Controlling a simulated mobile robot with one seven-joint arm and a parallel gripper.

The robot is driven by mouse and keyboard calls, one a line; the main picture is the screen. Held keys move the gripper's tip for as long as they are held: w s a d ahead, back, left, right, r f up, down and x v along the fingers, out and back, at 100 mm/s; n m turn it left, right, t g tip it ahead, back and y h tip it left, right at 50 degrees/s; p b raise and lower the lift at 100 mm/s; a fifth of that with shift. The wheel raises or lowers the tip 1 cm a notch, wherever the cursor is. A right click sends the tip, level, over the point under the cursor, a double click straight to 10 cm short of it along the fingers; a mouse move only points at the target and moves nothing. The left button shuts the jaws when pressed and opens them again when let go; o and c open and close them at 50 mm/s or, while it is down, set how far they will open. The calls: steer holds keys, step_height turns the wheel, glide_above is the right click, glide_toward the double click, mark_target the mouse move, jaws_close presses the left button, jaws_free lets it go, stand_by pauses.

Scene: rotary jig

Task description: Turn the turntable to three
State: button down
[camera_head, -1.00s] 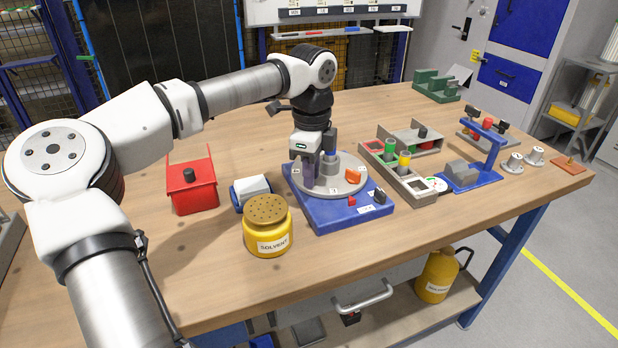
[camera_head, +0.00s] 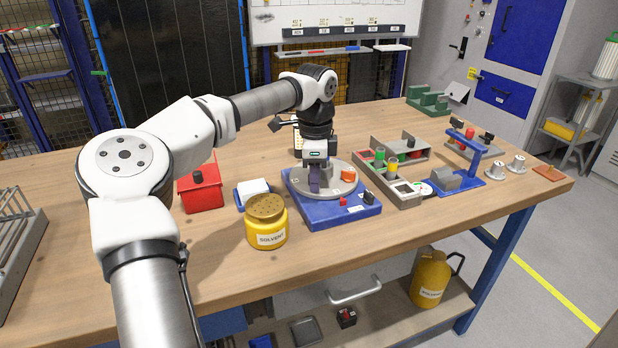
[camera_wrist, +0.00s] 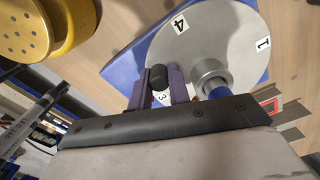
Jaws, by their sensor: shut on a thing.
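The turntable is a round grey disc (camera_head: 340,189) on a blue base (camera_head: 335,213). An orange block (camera_head: 348,174) sits on its right side. In the wrist view the disc (camera_wrist: 225,35) shows labels 4, 1 and 3; the 3 lies close by my fingers. The wrist housing hides the disc's near part.
A yellow solvent jar (camera_head: 266,222) stands front-left of the base, and a red box (camera_head: 200,190) further left. A grey tray (camera_head: 405,197) with coloured cylinders and a blue stand (camera_head: 470,165) are to the right.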

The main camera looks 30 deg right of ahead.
stand_by(0.3)
steer(key=c, duration=1.3)
jaws_free()
step_height(320, 180, up, 14)
steer(key=shift+f, duration=0.1)
